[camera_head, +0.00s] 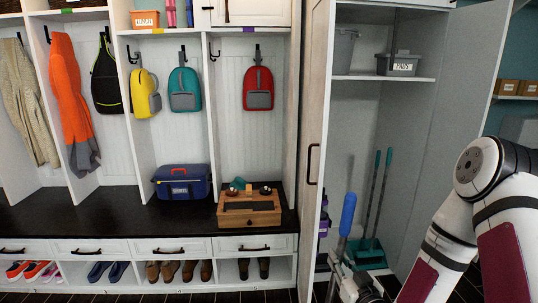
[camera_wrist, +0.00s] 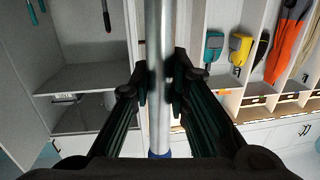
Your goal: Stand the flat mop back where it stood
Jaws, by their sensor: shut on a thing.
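The flat mop's blue handle grip (camera_head: 347,214) shows in the head view in front of the open tall cabinet, upright with a slight tilt. In the wrist view its metal pole (camera_wrist: 158,40) runs between my fingers, with a bit of the blue grip at the bottom edge. My gripper (camera_wrist: 159,84) is shut on the pole. In the head view my gripper is low, just below the blue grip and partly cut off by the bottom edge. The mop's head is hidden or out of frame in both views.
The tall cabinet (camera_head: 350,125) stands open, its door (camera_head: 312,150) at the left. Inside are a teal broom and dustpan (camera_head: 366,252), with a grey bin (camera_head: 398,64) on the shelf. A bench (camera_head: 110,215) with a wooden box (camera_head: 248,210) and blue cooler (camera_head: 181,185) is left.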

